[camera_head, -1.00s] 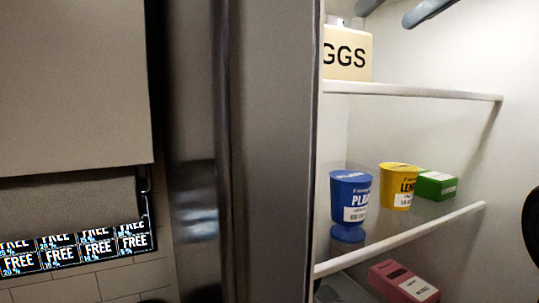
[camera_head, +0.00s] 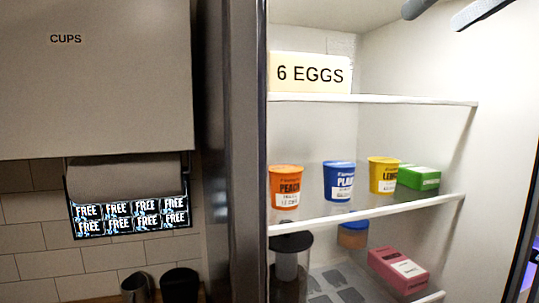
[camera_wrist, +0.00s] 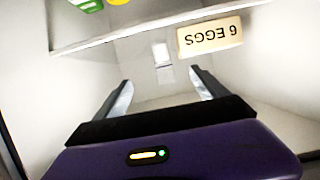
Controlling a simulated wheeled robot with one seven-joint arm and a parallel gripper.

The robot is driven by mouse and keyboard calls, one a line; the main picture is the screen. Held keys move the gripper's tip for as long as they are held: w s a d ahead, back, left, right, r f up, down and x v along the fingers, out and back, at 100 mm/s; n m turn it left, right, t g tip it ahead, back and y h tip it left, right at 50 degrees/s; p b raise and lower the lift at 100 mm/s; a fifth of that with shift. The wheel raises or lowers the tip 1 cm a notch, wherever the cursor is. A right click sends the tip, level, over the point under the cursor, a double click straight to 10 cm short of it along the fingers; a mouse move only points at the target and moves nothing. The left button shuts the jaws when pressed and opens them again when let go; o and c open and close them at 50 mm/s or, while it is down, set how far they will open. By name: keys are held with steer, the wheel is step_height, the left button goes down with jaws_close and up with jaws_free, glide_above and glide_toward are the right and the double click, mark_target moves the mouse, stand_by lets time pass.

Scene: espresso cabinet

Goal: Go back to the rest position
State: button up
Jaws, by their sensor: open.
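My gripper (camera_wrist: 160,90) shows in the wrist view, its two fingers spread apart with nothing between them. It points into the open cabinet, near the shelf with the egg box. The egg box (camera_head: 310,73), labelled "6 EGGS", sits on the upper shelf and shows upside down in the wrist view (camera_wrist: 209,36). In the head view, two grey bars (camera_head: 480,12) at the top right corner may be the gripper's fingers; I cannot tell for sure.
The middle shelf (camera_head: 370,213) holds an orange peach cup (camera_head: 285,187), a blue cup (camera_head: 339,181), a yellow cup (camera_head: 383,175) and a green box (camera_head: 418,178). A pink box (camera_head: 398,270) lies below. A cabinet labelled "CUPS" (camera_head: 95,80) hangs at left.

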step_height(320, 180, up, 8)
steer(key=t+y, duration=0.1)
steer(key=t, duration=0.3)
steer(key=w+d+f+m+t+h, duration=0.2)
steer(key=w+d+f+t, duration=0.15)
steer(key=f, duration=0.55)
steer(key=w+d+f+m+t+h, duration=0.1)
steer(key=w+d+f+m+t, duration=0.2)
steer(key=f, duration=0.6)
steer(key=s+f+m+h, duration=0.1)
steer(key=s+f+h, duration=0.1)
steer(key=f, duration=1)
steer(key=s+f+m+h, duration=0.1)
steer(key=s+f+h, duration=0.2)
steer(key=f, duration=0.9)
steer(key=s+a+f+n+g+y, duration=0.1)
steer(key=s+a+f+g, duration=0.2)
steer(key=s+f, duration=0.8)
steer(key=s+a+f+n+g, duration=0.1)
steer(key=s+a+f+g, duration=0.2)
steer(key=s+f, duration=0.7)
steer(key=s+a+f+n+g+y+b, duration=0.1)
steer(key=s+a+f+g, duration=0.2)
steer(key=s+f, duration=0.8)
steer(key=s+a, duration=0.1)
steer(key=s, duration=0.7)
steer(key=shift+a+f+y, duration=0.25)
steer(key=shift+f+y, duration=0.05)
